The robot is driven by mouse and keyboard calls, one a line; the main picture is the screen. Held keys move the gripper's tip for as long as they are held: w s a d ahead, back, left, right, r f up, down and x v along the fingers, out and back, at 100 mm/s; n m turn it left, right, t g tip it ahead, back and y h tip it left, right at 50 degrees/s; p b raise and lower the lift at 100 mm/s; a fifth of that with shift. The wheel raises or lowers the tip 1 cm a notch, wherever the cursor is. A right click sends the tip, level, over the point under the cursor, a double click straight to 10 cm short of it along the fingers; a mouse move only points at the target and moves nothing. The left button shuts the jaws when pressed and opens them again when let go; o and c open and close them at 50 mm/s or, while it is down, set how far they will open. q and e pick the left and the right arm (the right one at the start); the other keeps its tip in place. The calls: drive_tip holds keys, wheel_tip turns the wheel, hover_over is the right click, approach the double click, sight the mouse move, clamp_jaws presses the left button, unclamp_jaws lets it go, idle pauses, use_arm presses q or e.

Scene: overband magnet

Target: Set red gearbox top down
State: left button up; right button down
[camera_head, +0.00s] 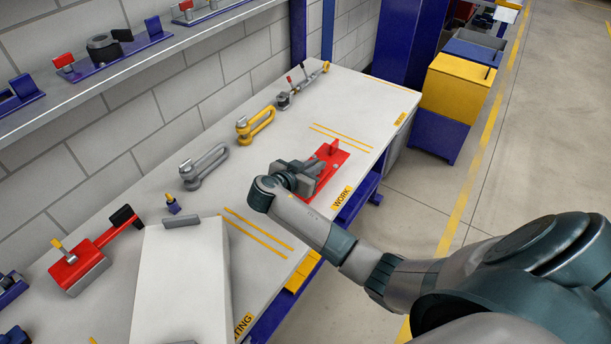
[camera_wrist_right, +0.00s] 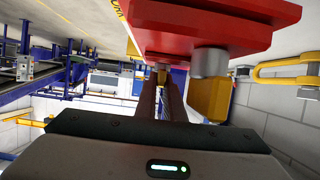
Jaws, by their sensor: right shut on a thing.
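The red gearbox top (camera_head: 328,158) is at the WORK area of the long bench, a flat red piece with an upright red fin. My right gripper (camera_head: 308,176) is at its near left side, shut on it, and covers part of it. In the right wrist view the red piece (camera_wrist_right: 210,28) fills the top, with a grey cylinder and a yellow block on it. The right gripper's fingers (camera_wrist_right: 163,80) reach up to it there, and their contact is partly hidden. Whether the piece touches the bench is hard to tell. My left gripper is out of view.
A yellow shackle (camera_head: 256,124), a grey shackle (camera_head: 203,165) and a small linkage (camera_head: 298,86) lie along the wall side of the bench (camera_head: 345,100). A red-and-grey unit (camera_head: 80,265) and a white box (camera_head: 180,285) are at the left. A shelf (camera_head: 150,55) overhangs the upper left.

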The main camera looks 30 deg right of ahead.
drive_tip(key=shift+w+a+f, duration=0.4)
drive_tip(key=shift+a, duration=0.2)
drive_tip(key=shift+w+a+f, duration=0.4)
drive_tip(key=shift+a, duration=0.2)
drive_tip(key=shift+p, duration=0.3)
drive_tip(key=shift+f+p, duration=0.3)
drive_tip(key=shift+f, duration=0.25)
drive_tip(key=shift+f+p, duration=0.45)
drive_tip(key=shift+f, duration=0.95)
drive_tip(key=shift+f, duration=0.15)
drive_tip(key=c, duration=1.9)
unclamp_jaws()
drive_tip(key=shift+o, duration=0.2)
